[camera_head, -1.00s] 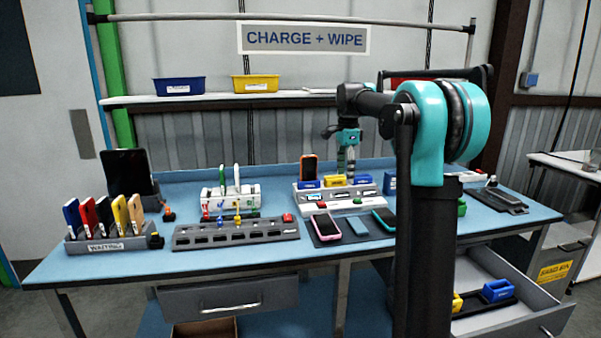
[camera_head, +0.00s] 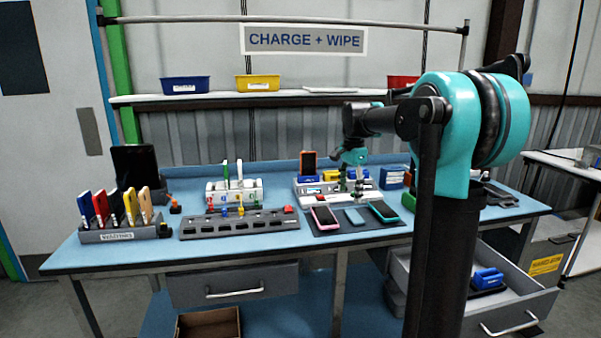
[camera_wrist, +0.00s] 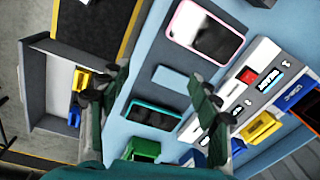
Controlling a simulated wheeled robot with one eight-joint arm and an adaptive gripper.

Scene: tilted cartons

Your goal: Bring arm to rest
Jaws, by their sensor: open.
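My gripper (camera_head: 350,180) hangs over the right half of the blue workbench (camera_head: 150,252), in front of the white charging dock (camera_head: 310,191). In the wrist view its two dark green fingers (camera_wrist: 160,105) stand wide apart with nothing between them. Below it lie a pink-framed phone (camera_wrist: 205,30), a blue-grey pad (camera_wrist: 173,78) and a teal-framed phone (camera_wrist: 153,115) on a dark mat. An orange phone (camera_head: 308,161) stands upright in the dock.
An open drawer (camera_head: 515,304) below the bench holds blue and yellow items. A rack of upright phones (camera_head: 105,236) stands at the left. A dark grey slotted strip (camera_head: 237,227) lies mid-bench. A shelf (camera_head: 225,95) with bins runs behind.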

